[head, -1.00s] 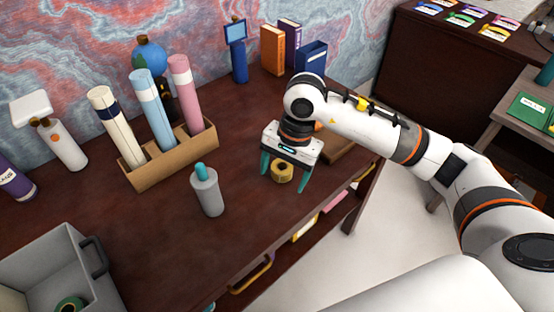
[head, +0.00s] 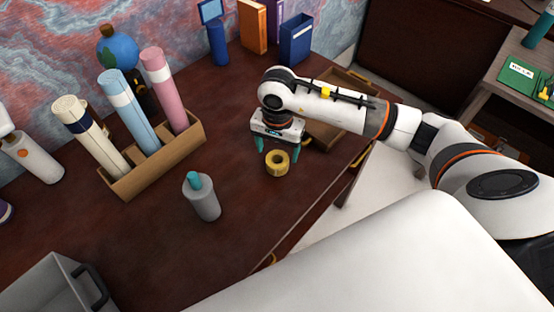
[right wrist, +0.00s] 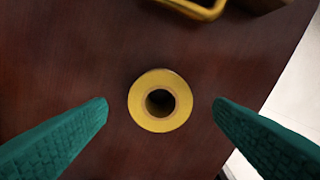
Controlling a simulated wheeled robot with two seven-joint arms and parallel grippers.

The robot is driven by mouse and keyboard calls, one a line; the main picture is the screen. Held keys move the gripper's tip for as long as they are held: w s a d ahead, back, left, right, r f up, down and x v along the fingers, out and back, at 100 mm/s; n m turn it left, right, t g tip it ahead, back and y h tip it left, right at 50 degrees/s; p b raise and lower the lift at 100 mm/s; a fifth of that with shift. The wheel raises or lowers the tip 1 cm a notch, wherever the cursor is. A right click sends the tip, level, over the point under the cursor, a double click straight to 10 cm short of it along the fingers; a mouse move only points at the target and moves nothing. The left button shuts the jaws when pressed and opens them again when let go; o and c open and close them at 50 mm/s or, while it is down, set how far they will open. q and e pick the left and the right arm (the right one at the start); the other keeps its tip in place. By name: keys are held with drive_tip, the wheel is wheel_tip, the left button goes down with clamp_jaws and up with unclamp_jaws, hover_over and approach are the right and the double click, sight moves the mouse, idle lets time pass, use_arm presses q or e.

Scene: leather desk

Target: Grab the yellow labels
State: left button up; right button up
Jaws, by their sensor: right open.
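The yellow labels are a yellow roll (head: 277,163) lying flat on the dark red-brown desk, near its right edge. In the right wrist view the roll (right wrist: 139,98) is centred between the fingers, its dark hole facing the camera. My right gripper (head: 277,148) is open and empty, with teal fingers pointing down. In the right wrist view the fingertips (right wrist: 160,102) stand apart on either side of the roll, with gaps to both sides. The exact height above the roll is hard to tell. My left gripper is not in view.
A grey bottle with a teal cap (head: 203,198) stands left of the roll. A wooden holder (head: 150,178) with several tubes is farther left. A wooden tray (head: 342,84) sits behind my right arm. A grey bin (head: 45,288) is front left. Bare desk lies around the roll.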

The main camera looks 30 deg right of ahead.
sight(277, 159)
wheel_tip(277, 159, down, 4)
drive_tip(key=shift+s+a+r+p, duration=0.1)
drive_tip(key=shift+p, duration=0.5)
drive_tip(key=shift+f, duration=0.45)
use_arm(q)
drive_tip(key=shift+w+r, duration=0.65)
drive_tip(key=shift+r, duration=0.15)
use_arm(e)
drive_tip(key=c, duration=1.1)
